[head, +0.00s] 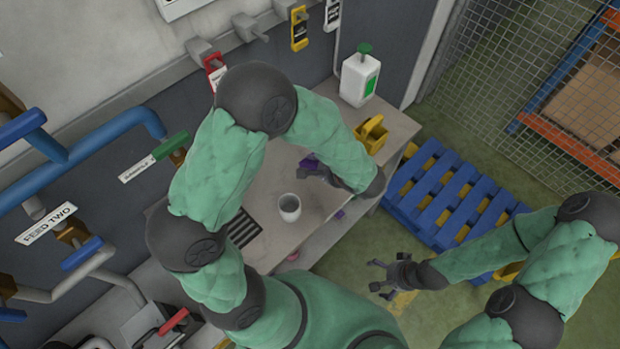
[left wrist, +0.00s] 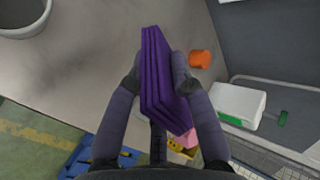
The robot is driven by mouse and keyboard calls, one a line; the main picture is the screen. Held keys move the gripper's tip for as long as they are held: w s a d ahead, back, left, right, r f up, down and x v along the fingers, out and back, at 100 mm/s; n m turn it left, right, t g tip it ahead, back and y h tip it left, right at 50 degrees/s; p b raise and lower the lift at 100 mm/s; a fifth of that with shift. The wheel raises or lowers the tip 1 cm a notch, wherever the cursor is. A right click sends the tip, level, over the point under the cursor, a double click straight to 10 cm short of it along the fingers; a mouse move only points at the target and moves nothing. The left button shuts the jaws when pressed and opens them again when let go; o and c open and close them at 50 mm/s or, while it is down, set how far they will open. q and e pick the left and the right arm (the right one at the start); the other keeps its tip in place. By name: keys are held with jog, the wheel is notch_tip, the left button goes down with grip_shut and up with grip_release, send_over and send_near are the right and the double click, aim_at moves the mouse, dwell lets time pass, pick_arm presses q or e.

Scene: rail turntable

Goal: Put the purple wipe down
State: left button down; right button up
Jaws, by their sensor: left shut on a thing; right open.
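The purple wipe (left wrist: 160,85) is a folded stack of cloth between the two fingers of my left gripper (left wrist: 157,82), which is shut on it. In the head view only a small bit of the purple wipe (head: 309,162) shows near my left gripper (head: 316,170), over the bench. My left forearm hides part of that area. The bench top (head: 290,165) lies below; I cannot tell whether the wipe touches it. My right gripper (head: 384,276) is open and empty, out over the green floor to the right of the bench.
A white cup (head: 289,208) stands on the bench near a dark slotted grille (head: 243,228). A white bottle with a green top (head: 359,78) and a yellow holder (head: 371,134) stand at the bench's far end. An orange cup-like thing (left wrist: 199,59) shows beside the wipe. A blue pallet (head: 452,200) lies on the floor.

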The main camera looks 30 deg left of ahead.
pick_arm(q)
jog(key=shift+s+d+f, duration=0.15)
jog(key=shift+d+f, duration=0.1)
jog(key=shift+d, duration=0.15)
jog(key=b, duration=0.5)
send_over(316, 187)
notch_tip(316, 187, down, 8)
jog(key=shift+r, duration=0.1)
jog(key=shift+f+b, duration=0.7)
jog(key=shift+f, duration=0.05)
jog(key=c, duration=1.2)
grip_release()
jog(key=shift+c, duration=0.2)
jog(key=shift+p+v, duration=1.35)
jog(key=shift+v, duration=2.75)
